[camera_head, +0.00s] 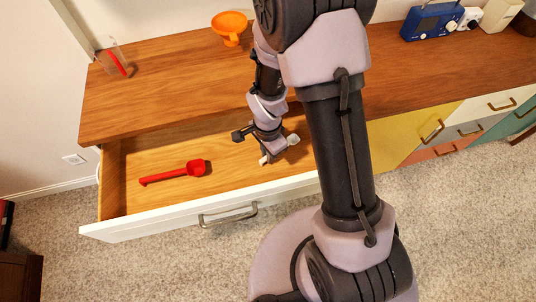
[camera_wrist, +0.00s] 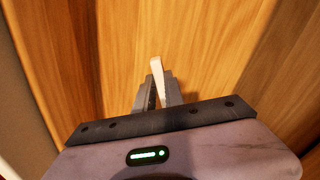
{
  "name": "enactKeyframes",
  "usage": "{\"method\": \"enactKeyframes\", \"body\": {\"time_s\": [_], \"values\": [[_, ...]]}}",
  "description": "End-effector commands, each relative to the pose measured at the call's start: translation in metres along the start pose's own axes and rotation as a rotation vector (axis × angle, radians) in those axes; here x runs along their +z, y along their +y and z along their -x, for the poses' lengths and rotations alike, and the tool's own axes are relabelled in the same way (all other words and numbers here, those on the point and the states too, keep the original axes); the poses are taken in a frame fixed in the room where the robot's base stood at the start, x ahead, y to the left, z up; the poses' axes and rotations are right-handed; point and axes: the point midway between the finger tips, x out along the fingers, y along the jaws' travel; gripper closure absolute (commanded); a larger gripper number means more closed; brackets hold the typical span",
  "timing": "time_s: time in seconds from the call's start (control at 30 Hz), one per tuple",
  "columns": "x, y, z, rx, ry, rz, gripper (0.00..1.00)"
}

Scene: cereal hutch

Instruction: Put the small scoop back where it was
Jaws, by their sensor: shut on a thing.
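The small scoop (camera_head: 292,139) is white and partly hidden by my gripper. Its pale parts stick out on both sides of the jaws in the head view. In the wrist view a white piece of it (camera_wrist: 157,66) stands up between the fingers. My gripper (camera_head: 271,153) is shut on it, pointing down over the right part of the open drawer (camera_head: 135,201). The fingers also show in the wrist view (camera_wrist: 158,92). I cannot tell whether the scoop touches the drawer floor. A larger red scoop (camera_head: 175,173) lies in the drawer, left of my gripper.
On the wooden top (camera_head: 165,95) stand an orange funnel (camera_head: 231,26) and a clear container with a red part (camera_head: 115,63). A blue radio (camera_head: 432,21) is at the far right. The drawer floor between the red scoop and my gripper is bare. My arm hides the drawer's right end.

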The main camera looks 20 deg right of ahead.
Motion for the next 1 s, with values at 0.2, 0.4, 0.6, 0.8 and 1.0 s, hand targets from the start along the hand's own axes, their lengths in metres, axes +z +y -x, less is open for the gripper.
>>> {"method": "enactKeyframes", "body": {"time_s": [0.2, 0.4, 0.6, 0.8, 1.0], "values": [[0.000, 0.000, -0.001, -0.001, 0.000, 0.000, 1.00], [0.000, 0.000, -0.001, -0.001, 0.000, 0.000, 0.65], [0.000, 0.000, -0.001, -0.001, 0.000, 0.000, 0.65], [0.000, -0.001, 0.018, -0.004, 0.001, 0.000, 0.65], [0.000, -0.001, 0.079, -0.005, 0.001, 0.000, 0.65]]}}
